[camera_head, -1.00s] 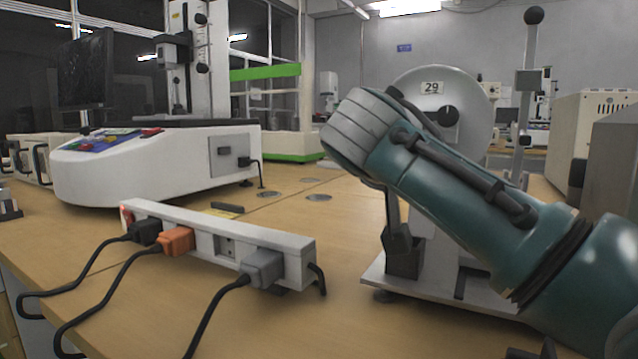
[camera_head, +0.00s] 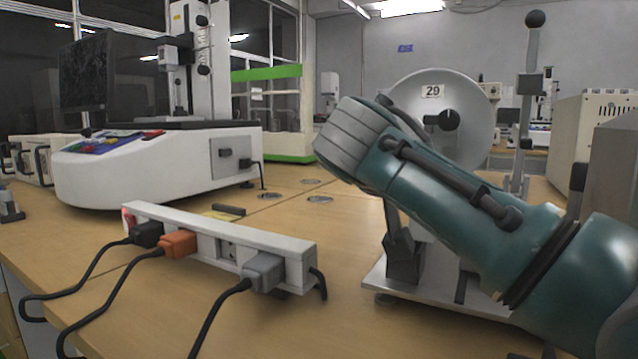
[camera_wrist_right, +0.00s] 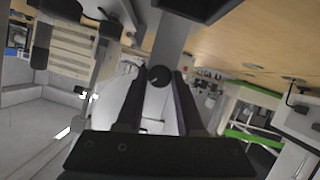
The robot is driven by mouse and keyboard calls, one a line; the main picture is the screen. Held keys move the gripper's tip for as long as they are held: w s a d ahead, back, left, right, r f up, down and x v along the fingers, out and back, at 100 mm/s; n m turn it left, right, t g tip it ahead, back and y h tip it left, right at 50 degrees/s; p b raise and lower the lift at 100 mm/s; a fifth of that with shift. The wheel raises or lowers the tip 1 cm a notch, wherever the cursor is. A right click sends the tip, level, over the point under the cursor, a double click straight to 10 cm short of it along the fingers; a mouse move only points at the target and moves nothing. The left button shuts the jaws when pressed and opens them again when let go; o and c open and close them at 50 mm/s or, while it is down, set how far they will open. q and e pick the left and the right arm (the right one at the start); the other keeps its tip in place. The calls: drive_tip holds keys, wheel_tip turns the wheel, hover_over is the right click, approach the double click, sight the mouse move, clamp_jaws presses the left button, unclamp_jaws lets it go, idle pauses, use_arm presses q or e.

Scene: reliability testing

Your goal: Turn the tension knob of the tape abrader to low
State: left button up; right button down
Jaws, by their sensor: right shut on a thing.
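The tape abrader has a pale round disc (camera_head: 465,95) with a "29" label and stands on a flat metal base (camera_head: 400,285), right of centre in the head view. A round black knob (camera_head: 448,120) sits on the front of the disc. In the right wrist view a black knob (camera_wrist_right: 158,76) with a pale pointer line lies between the fingertips. My right gripper (camera_wrist_right: 158,82) is shut on this knob. In the head view my right wrist and forearm hide the fingers and the abrader's lower front. Setting marks are not readable. My left gripper is out of view.
A white power strip (camera_head: 215,238) with several plugs and cables lies on the wooden table (camera_head: 330,240) left of the abrader. A large white machine (camera_head: 160,165) stands behind it. A beige box (camera_head: 590,135) is at the right. Bare table lies between strip and abrader.

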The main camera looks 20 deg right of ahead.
drive_tip(key=shift+w+a+n+g+h, duration=0.1)
drive_tip(key=shift+n+g+h, duration=0.2)
drive_tip(key=shift+n, duration=0.5)
drive_tip(key=shift+f+n+g+h, duration=0.15)
drive_tip(key=shift+n+g+h, duration=0.15)
drive_tip(key=shift+n+h, duration=0.15)
drive_tip(key=n+h+b, duration=0.1)
drive_tip(key=n+b, duration=0.1)
drive_tip(key=shift+w+f+n+g, duration=0.1)
drive_tip(key=shift+n+g, duration=0.2)
drive_tip(key=shift+n, duration=0.05)
drive_tip(key=shift+n+h+b, duration=0.35)
drive_tip(key=shift+n+b, duration=0.05)
drive_tip(key=c, duration=0.5)
unclamp_jaws()
drive_tip(key=shift+a, duration=0.1)
